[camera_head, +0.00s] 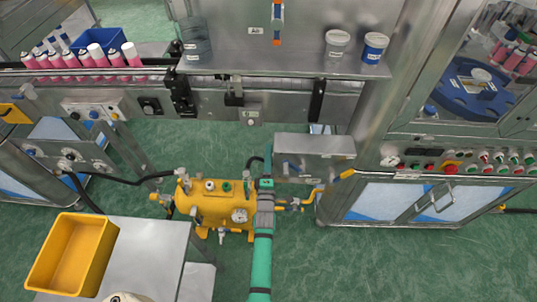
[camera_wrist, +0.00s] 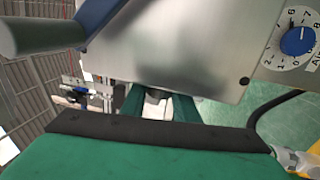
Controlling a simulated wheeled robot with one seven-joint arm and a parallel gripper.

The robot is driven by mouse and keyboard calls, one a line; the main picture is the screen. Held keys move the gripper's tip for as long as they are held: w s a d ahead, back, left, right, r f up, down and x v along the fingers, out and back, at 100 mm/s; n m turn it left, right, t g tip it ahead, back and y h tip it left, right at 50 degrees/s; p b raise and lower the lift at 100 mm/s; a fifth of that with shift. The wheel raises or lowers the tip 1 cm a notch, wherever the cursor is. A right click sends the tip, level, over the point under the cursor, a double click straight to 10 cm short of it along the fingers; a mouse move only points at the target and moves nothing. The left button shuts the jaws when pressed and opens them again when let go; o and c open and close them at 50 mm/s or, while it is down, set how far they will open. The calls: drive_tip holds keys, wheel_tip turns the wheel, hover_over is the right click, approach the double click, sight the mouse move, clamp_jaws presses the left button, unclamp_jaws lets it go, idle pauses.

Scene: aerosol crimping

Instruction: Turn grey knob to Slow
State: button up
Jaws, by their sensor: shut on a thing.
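My gripper (camera_head: 265,184) reaches up from the bottom of the head view to the left end of a grey metal box below the conveyor. In the wrist view its two green fingers (camera_wrist: 160,107) are closed around a small grey piece, the grey knob (camera_wrist: 156,94), at the lower edge of a metal panel (camera_wrist: 175,50). Most of the knob is hidden by the fingers and the panel edge. Its pointer and any Slow mark cannot be seen. In the head view the knob is hidden behind my gripper.
A blue dial knob (camera_wrist: 292,41) with a numbered white scale sits right of the panel in the wrist view. A yellow tank (camera_head: 215,208) with valves and hoses stands close left of my arm. The metal box (camera_head: 315,145) is just right. Green floor (camera_head: 350,260) is clear at lower right.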

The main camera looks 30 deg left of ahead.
drive_tip(key=shift+a+g+h, duration=0.1)
drive_tip(key=shift+g+h, duration=0.2)
drive_tip(key=shift+g, duration=0.4)
drive_tip(key=shift+s, duration=0.1)
drive_tip(key=shift+g, duration=0.5)
drive_tip(key=shift+g+h, duration=0.4)
drive_tip(key=shift+h, duration=0.1)
drive_tip(key=shift+g+h, duration=0.4)
drive_tip(key=shift+g, duration=0.6)
drive_tip(key=shift+f+g+h, duration=0.1)
drive_tip(key=shift+g+h, duration=0.5)
drive_tip(key=shift+g, duration=0.8)
